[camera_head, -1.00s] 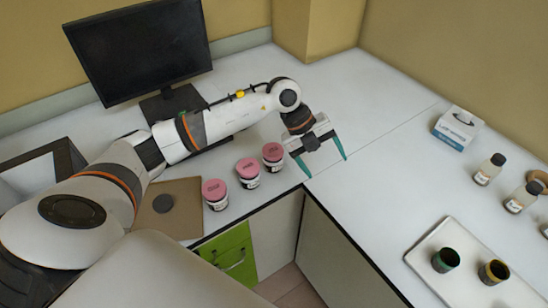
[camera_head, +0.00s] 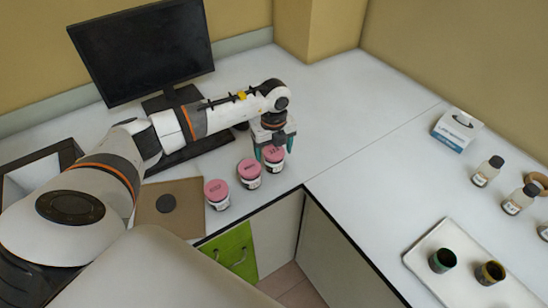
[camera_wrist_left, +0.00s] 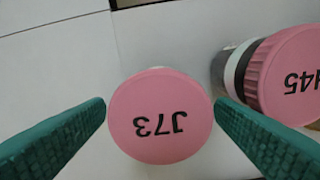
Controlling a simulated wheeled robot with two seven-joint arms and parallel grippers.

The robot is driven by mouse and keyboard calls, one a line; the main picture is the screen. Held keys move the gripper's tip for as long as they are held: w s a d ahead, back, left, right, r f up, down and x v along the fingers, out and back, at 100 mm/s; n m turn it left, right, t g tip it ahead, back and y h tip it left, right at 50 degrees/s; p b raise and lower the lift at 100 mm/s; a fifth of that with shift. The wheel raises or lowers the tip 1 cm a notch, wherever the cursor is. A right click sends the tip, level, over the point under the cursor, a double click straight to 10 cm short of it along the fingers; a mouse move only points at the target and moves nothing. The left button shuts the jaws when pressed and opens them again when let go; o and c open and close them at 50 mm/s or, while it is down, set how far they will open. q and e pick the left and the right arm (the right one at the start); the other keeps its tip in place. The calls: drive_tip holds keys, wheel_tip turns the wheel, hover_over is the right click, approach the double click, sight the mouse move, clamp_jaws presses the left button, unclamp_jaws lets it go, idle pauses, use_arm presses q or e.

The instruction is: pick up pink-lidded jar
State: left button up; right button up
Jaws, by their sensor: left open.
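Three pink-lidded jars stand in a row near the counter's front edge: a left jar (camera_head: 216,190), a middle jar (camera_head: 249,170) and a right jar (camera_head: 274,155). My left gripper (camera_head: 274,150) is at the right jar, pointing down, its green fingers on either side of the lid. In the left wrist view the lid marked J73 (camera_wrist_left: 160,116) lies between the two open fingers, with a second pink lid (camera_wrist_left: 292,75), its marking partly cut off, to the right. The jar body under the J73 lid is hidden. My right gripper is not in view.
A black monitor (camera_head: 142,48) stands behind my left arm. A brown board (camera_head: 150,212) with a dark disc lies left of the jars. On the right are a tissue box (camera_head: 456,130), bottles (camera_head: 487,171) and a white tray (camera_head: 425,255) with two cups. The counter between is clear.

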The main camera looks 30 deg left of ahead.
use_arm(q)
wheel_tip(320, 180, down, 4)
drive_tip(key=shift+f, duration=0.1)
drive_tip(key=c, duration=1.1)
drive_tip(key=shift+c, duration=0.2)
